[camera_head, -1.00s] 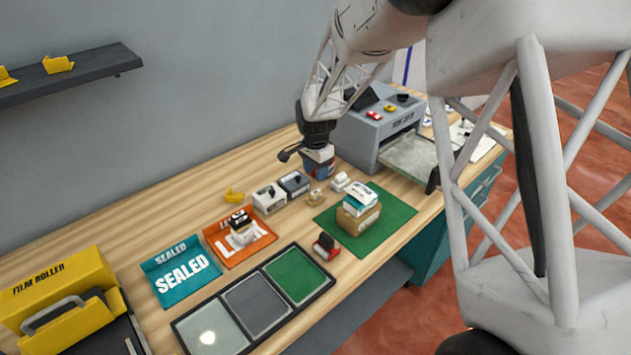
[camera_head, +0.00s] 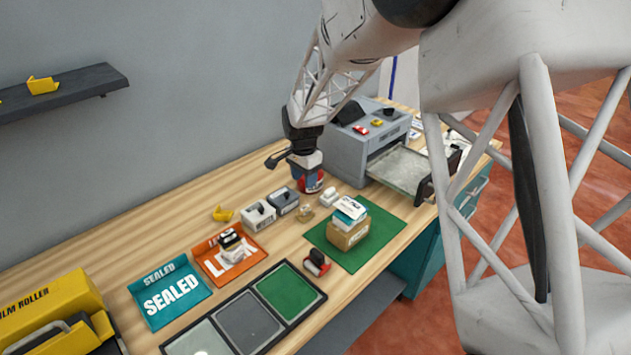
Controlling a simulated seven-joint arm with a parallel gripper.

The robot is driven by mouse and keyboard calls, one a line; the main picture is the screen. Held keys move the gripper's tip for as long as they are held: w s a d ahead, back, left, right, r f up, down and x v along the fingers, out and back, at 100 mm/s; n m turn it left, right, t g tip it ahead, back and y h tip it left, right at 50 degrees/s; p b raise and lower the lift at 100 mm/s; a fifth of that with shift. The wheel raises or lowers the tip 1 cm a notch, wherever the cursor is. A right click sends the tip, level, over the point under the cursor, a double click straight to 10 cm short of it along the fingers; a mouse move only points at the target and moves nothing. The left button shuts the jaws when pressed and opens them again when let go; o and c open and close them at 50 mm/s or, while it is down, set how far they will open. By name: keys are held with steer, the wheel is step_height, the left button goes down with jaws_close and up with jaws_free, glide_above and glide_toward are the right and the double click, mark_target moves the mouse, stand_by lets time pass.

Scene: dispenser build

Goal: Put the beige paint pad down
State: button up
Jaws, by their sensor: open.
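My gripper (camera_head: 283,158) is open at the back of the bench, just above and left of a blue and red pot (camera_head: 307,182). A pale block (camera_head: 308,160) sits on the pot's top, close under the gripper; I cannot tell if they touch. A small tan piece (camera_head: 305,212) stands on the wood in front of the pot. A small white piece (camera_head: 329,197) lies to its right. I cannot tell which of these is the beige paint pad. The far side of the gripper is hidden.
A grey machine (camera_head: 370,130) with an extended tray stands right of the pot. A green mat (camera_head: 385,235) with a stacked carton (camera_head: 347,236), two small boxes (camera_head: 259,214), an orange mat (camera_head: 212,264) and a teal mat (camera_head: 150,284) lie in front. Bare wood shows at the back left.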

steer(key=shift+r, duration=0.1)
steer(key=s+d+r+n+t, duration=0.1)
steer(key=s+d+r+n, duration=0.1)
steer(key=s+d+r, duration=0.7)
steer(key=s+d+r+n, duration=0.2)
steer(key=s+d+r, duration=0.45)
steer(key=s, duration=0.35)
steer(key=s+d+r+n, duration=0.1)
steer(key=s+d+n, duration=0.1)
steer(key=s, duration=1)
steer(key=s+d+n+t, duration=0.1)
steer(key=s+d, duration=0.4)
steer(key=s, duration=0.6)
steer(key=shift+s+d+r+n+t, duration=0.3)
steer(key=shift+s+r+n, duration=0.1)
steer(key=shift+n, duration=0.5)
